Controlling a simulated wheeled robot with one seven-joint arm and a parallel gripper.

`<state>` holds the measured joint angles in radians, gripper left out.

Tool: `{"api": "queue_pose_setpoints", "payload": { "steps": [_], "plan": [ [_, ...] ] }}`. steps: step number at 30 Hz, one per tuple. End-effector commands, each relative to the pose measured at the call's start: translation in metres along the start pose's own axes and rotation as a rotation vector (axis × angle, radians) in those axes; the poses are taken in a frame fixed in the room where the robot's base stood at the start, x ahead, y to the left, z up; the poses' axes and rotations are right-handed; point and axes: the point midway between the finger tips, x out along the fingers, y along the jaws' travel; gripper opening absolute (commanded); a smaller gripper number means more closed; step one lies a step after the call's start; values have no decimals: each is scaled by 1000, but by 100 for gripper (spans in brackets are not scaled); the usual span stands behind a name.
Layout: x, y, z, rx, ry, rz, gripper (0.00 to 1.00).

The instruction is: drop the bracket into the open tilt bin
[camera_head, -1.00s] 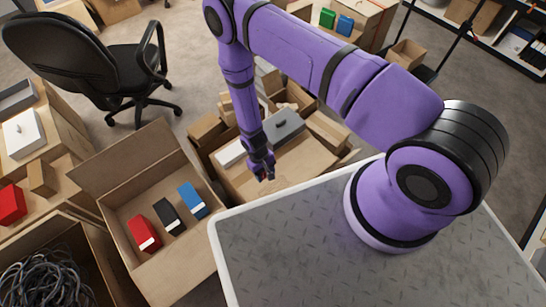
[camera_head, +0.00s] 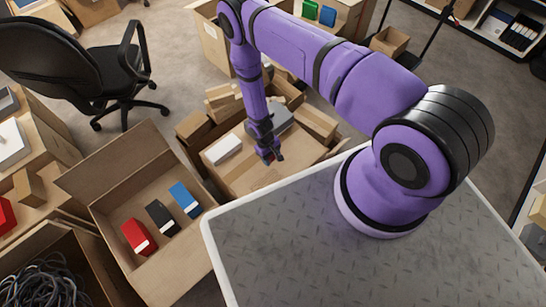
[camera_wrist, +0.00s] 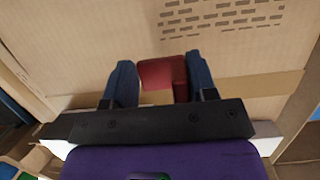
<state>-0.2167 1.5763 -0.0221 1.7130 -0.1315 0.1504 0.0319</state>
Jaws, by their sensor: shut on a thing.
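My gripper (camera_head: 271,156) hangs over the cardboard surface in the middle carton, in the head view. In the wrist view my gripper (camera_wrist: 158,82) has its two blue-grey fingers on either side of a red piece (camera_wrist: 163,75), with a darker red face on its right. I take this piece to be the bracket; its full shape is hidden. Only a small reddish spot shows at the fingertips in the head view. Cardboard lies beyond it in the wrist view. I cannot pick out the open tilt bin with certainty in either view.
The middle carton also holds a white box (camera_head: 224,149) and a grey case (camera_head: 283,117). An open carton (camera_head: 128,203) at left holds red, black and blue boxes. A cable-filled carton (camera_head: 40,265) stands at lower left. Green (camera_head: 309,10) and blue (camera_head: 327,15) items sit at the back.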

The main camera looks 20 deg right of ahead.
Motion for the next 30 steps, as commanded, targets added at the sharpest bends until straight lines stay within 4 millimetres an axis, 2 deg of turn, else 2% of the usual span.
{"api": "queue_pose_setpoints", "payload": {
  "steps": [8, 12, 15, 28, 29, 30],
  "plan": [
    [0, 23, -10, 3, 1, -1, 30],
    [22, 20, -16, -1, -1, 0, 30],
    [30, 20, -19, -1, 0, 0, 30],
    [36, 20, -20, -1, -1, 0, 30],
    [36, 20, -20, -1, -1, 0, 57],
    [35, 20, -20, -1, 0, 0, 66]
  ]
}}
